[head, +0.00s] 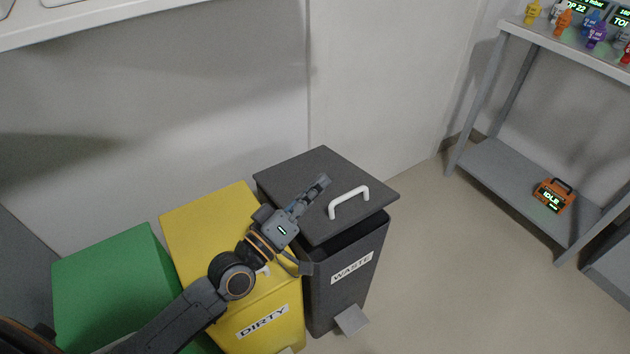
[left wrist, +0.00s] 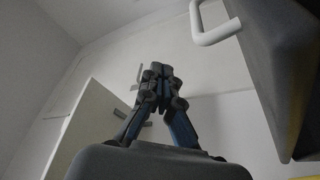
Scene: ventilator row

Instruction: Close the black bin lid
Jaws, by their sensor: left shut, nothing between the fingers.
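The black bin (head: 372,258) labelled WASTE stands at the right end of a row of bins. Its black lid (head: 297,168) is tilted up a little, with a dark gap showing under its front edge. A white handle (head: 349,201) sits on top of the lid. My left gripper (head: 322,181) is shut and empty, and it appears over the lid just left of the handle. I cannot tell whether it touches the lid. In the left wrist view, the shut fingers (left wrist: 160,74) point at the wall, with the lid (left wrist: 280,60) and handle (left wrist: 213,24) at upper right.
A yellow bin (head: 205,220) labelled DIRTY stands beside the black bin, under my left arm. A green bin (head: 115,275) is further left. A grey shelf rack (head: 505,178) with an orange device (head: 552,196) stands at right. The floor between is clear.

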